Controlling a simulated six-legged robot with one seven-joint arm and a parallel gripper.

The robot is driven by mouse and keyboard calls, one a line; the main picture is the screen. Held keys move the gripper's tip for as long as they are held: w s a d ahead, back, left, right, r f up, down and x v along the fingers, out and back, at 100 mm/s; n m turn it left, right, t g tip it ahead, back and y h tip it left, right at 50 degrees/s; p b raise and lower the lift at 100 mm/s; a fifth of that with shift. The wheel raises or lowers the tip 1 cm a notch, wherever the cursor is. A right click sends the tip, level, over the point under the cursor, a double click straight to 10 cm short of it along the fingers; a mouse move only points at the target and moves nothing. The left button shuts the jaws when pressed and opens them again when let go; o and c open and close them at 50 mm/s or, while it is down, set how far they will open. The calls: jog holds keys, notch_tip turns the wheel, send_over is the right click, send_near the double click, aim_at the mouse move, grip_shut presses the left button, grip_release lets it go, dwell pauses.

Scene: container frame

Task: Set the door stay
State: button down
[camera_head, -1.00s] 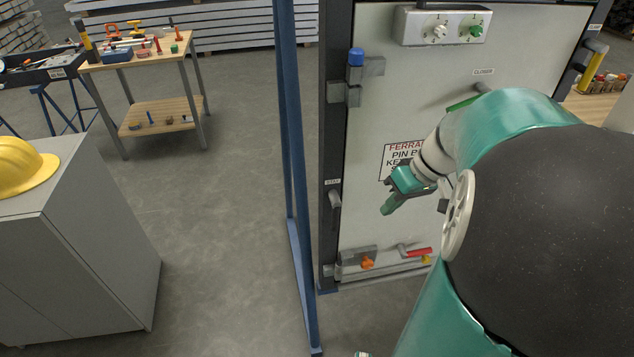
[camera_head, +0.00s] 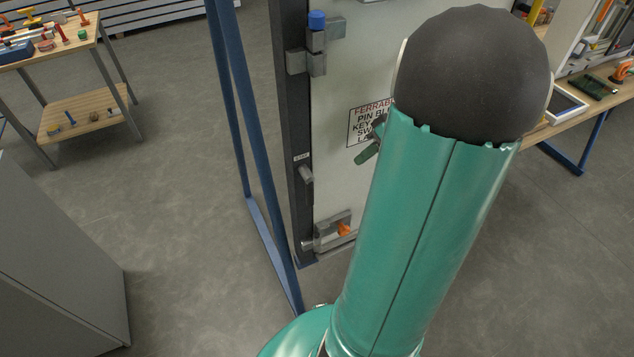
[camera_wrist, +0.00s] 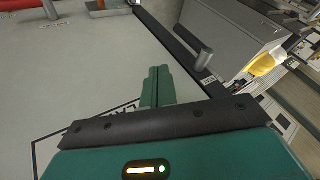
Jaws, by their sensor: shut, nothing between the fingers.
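The door stay is a small dark grey lever (camera_head: 306,174) on the dark post at the door's left edge, just below a small white label. In the wrist view the lever (camera_wrist: 190,40) stands out beside its label, its bar slanting across the dark frame. The light grey door panel (camera_head: 330,190) is beside it. My gripper (camera_head: 368,152) is in front of the panel, right of the lever and apart from it, partly hidden by my arm. In the wrist view its green fingers (camera_wrist: 158,84) are together, with nothing between them, pointing toward the lever's side.
A blue upright frame (camera_head: 255,150) stands left of the door. A blue-capped pin (camera_head: 317,35) is above, and a grey latch with an orange knob (camera_head: 343,229) is below. A grey cabinet (camera_head: 60,265) is at left. Floor between cabinet and frame is clear.

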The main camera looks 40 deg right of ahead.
aim_at(307, 187)
jog(key=w+a+f, duration=0.1)
jog(key=a+f, duration=0.1)
jog(key=w+a+f, duration=0.2)
jog(key=a+f, duration=0.1)
jog(key=w+a+f, duration=0.1)
jog(key=a+f, duration=0.2)
jog(key=shift+w+a, duration=0.2)
jog(key=shift+w, duration=0.1)
dwell(0.4)
